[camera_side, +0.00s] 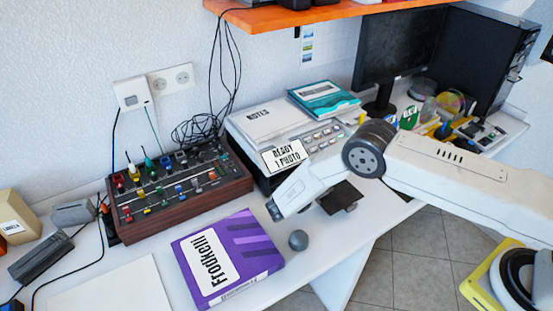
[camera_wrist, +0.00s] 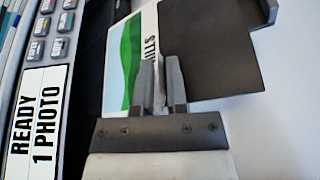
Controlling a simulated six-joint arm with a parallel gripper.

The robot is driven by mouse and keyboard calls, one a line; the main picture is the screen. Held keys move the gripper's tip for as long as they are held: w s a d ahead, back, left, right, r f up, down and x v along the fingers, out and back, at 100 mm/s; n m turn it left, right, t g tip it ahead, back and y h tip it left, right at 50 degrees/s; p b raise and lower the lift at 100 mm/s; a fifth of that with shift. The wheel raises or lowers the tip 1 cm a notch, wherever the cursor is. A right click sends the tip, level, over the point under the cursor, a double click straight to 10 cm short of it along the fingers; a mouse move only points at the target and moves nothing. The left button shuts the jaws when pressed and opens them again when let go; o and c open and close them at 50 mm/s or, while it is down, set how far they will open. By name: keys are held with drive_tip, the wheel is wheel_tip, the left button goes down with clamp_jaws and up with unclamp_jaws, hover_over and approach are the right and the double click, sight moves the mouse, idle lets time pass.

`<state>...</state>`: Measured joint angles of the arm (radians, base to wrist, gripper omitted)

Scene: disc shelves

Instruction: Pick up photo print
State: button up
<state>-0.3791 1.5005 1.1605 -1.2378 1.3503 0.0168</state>
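The photo print shows in the wrist view (camera_wrist: 122,60) as a white-bordered card with a green hill picture and the letters "ILLS". It lies between the printer front and the dark output tray (camera_wrist: 212,55). My gripper (camera_wrist: 160,65) has its two grey fingers close together at the print's right edge and covers part of it. A narrow light strip shows between the fingers; I cannot tell whether they touch the print. In the side view my wrist hides the print and fingers. The printer (camera_side: 317,137) has a "READY 1 PHOTO" display (camera_side: 284,156).
A mixer with knobs (camera_side: 176,190) stands left of the printer. A notes pad (camera_side: 268,117) and a teal book (camera_side: 323,97) lie on the printer. An orange shelf (camera_side: 300,14) hangs above.

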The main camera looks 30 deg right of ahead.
clamp_jaws()
drive_tip(key=shift+r, duration=0.2)
drive_tip(key=shift+r, duration=0.8)
drive_tip(key=s+r, duration=1.1)
drive_tip(key=s, duration=0.3)
drive_tip(key=shift+d, duration=0.25)
drive_tip(key=shift+w, duration=0.1)
